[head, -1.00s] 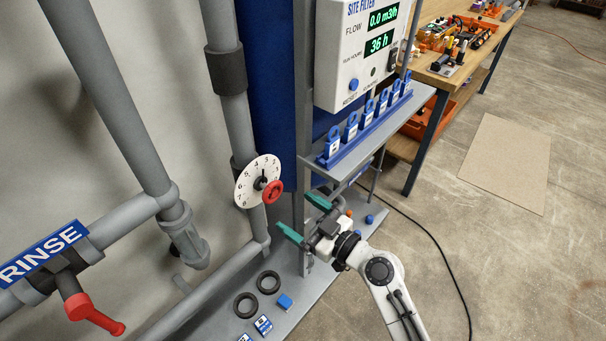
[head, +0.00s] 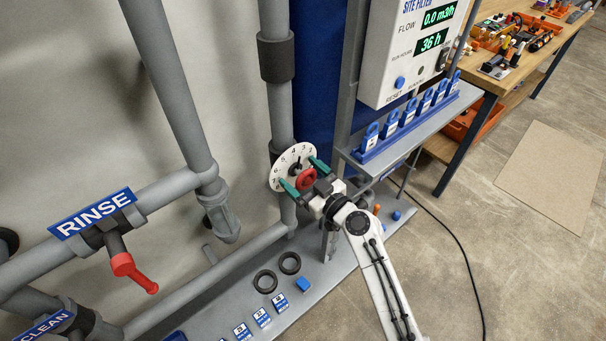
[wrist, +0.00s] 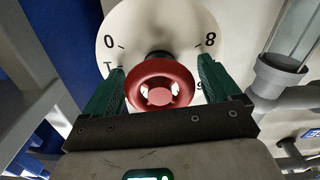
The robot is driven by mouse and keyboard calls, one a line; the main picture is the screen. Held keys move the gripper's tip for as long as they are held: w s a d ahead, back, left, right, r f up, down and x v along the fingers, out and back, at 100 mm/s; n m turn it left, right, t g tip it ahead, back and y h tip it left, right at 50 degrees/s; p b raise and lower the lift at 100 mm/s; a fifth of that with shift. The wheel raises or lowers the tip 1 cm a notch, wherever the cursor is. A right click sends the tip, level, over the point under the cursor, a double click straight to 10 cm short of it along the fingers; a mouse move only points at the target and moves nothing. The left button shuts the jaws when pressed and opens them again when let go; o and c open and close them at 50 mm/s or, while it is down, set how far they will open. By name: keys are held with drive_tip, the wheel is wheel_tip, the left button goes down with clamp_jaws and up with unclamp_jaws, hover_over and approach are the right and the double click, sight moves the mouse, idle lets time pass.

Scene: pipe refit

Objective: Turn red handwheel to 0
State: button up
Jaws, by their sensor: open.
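The red handwheel (head: 306,178) stands in front of a round white numbered dial (head: 279,161) on the grey vertical pipe. In the wrist view the red handwheel (wrist: 160,88) sits between the two green fingers of my gripper (wrist: 160,92), with a finger on each side. The dial (wrist: 190,25) behind it shows 0 at upper left and 8 at upper right; part of its lower face is hidden by the wheel and fingers. My gripper (head: 303,176) is open around the wheel in the head view. The dial's pointer is mostly hidden, so its reading cannot be told.
A red lever (head: 133,272) under the RINSE sign (head: 92,213) is at left. Black rings (head: 265,281) lie on the lower ledge.

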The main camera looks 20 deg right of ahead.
drive_tip(key=c, duration=1)
drive_tip(key=shift+m, duration=0.3)
drive_tip(key=m+b, duration=0.1)
drive_tip(key=m, duration=0.3)
drive_tip(key=shift+m, duration=0.4)
drive_tip(key=m, duration=1)
drive_tip(key=shift+d+m, duration=0.1)
drive_tip(key=shift+m, duration=0.3)
drive_tip(key=m+p, duration=0.2)
drive_tip(key=m, duration=0.3)
drive_tip(key=shift+f+m, duration=0.1)
drive_tip(key=shift+m, duration=0.2)
